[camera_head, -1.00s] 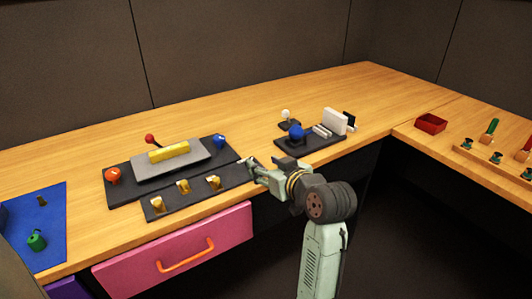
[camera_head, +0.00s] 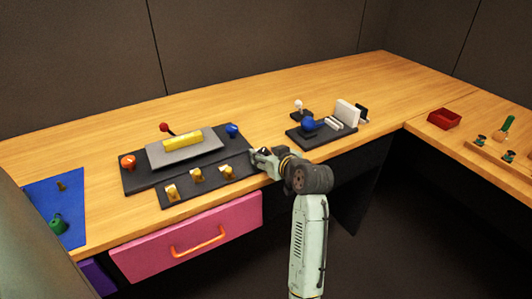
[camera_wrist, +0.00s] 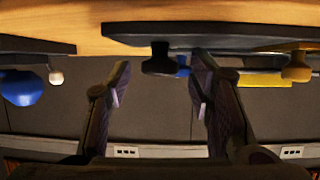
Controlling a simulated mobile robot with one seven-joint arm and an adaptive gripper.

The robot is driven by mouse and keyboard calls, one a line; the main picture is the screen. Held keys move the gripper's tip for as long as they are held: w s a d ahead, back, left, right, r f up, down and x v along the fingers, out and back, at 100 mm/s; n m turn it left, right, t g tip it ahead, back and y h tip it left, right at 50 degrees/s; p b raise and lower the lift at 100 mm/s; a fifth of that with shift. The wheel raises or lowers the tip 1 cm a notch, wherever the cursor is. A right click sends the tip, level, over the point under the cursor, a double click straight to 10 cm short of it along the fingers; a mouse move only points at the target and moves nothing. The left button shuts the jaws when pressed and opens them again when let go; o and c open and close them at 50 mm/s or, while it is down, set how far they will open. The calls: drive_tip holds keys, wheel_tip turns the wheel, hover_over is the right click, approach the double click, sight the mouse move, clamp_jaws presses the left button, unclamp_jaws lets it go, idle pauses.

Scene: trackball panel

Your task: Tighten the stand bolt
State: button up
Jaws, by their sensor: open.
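No part is clearly recognisable as the stand bolt. The trackball panel (camera_head: 322,137) is a black plate with a blue ball (camera_head: 309,124), ribbed grey pieces and a white upright block (camera_head: 348,113). A white-topped knob (camera_head: 298,104) on a small black base stands behind it. My gripper (camera_head: 254,154) is open by the right end of the toggle strip, left of the trackball panel. The wrist view appears upside down. There, my open gripper (camera_wrist: 160,80) has a black knob (camera_wrist: 158,60) between and beyond its fingertips, apparently untouched. The blue ball (camera_wrist: 22,88) and white knob (camera_wrist: 56,77) are at left.
The toggle strip (camera_head: 210,187) carries several gold toggles. A black panel (camera_head: 140,183) behind it has a grey block, yellow bar, and red, orange and blue knobs. A pink drawer (camera_head: 188,238) is below. A red tray (camera_head: 444,119) is at right. The back desktop is clear.

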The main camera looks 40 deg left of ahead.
drive_tip(key=shift+c, duration=0.3)
drive_tip(key=c, duration=1.1)
